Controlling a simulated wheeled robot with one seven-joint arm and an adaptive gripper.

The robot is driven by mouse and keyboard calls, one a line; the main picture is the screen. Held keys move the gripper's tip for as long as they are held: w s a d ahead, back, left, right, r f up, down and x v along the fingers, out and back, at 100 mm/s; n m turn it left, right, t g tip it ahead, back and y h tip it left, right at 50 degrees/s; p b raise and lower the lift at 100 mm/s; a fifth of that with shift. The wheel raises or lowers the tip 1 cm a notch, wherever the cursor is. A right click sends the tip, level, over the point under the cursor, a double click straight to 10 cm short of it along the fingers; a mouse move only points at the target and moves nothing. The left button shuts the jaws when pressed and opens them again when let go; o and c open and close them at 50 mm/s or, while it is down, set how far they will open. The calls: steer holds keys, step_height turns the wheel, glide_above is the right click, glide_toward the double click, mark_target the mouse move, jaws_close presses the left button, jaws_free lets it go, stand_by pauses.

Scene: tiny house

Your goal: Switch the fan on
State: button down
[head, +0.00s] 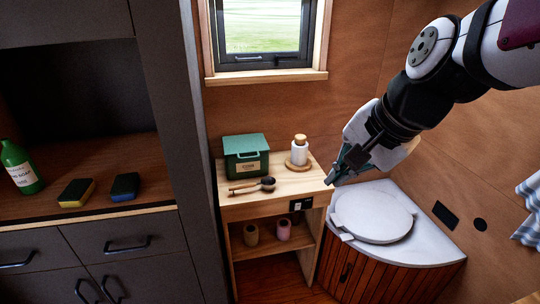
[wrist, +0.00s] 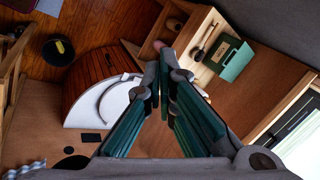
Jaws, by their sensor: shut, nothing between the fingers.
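A small dark switch plate (head: 301,204) with a light part on it is set in the front edge of the wooden shelf unit (head: 262,211). Whether it belongs to the fan, I cannot tell. No fan can be made out in either view. My gripper (head: 331,181) is shut and empty, just right of and a little above the plate in the head view, near the shelf top's right corner. In the wrist view, my fingertips (wrist: 163,54) are together and point toward the shelf unit. The plate cannot be made out there.
Two small cups (head: 283,229) sit below. A round-lidded corner toilet (head: 373,216) is on the right. A counter with sponges (head: 125,186) is on the left.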

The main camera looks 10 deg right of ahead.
steer(key=w+f+m+b, duration=0.3)
steer(key=w+f+m, duration=0.35)
steer(key=w, duration=0.35)
steer(key=m+h+b, duration=0.2)
steer(key=m+b, duration=0.6)
steer(key=m, duration=1)
glide_toward(298, 206)
steer(key=shift+s+r, duration=0.65)
steer(key=shift+s, duration=2.1)
steer(key=w+b+x, duration=0.1)
steer(key=x, duration=0.8)
steer(key=shift+w+d+g, duration=0.2)
steer(key=shift+d+g, duration=0.1)
steer(key=shift+d, duration=0.15)
steer(key=shift+r, duration=0.1)
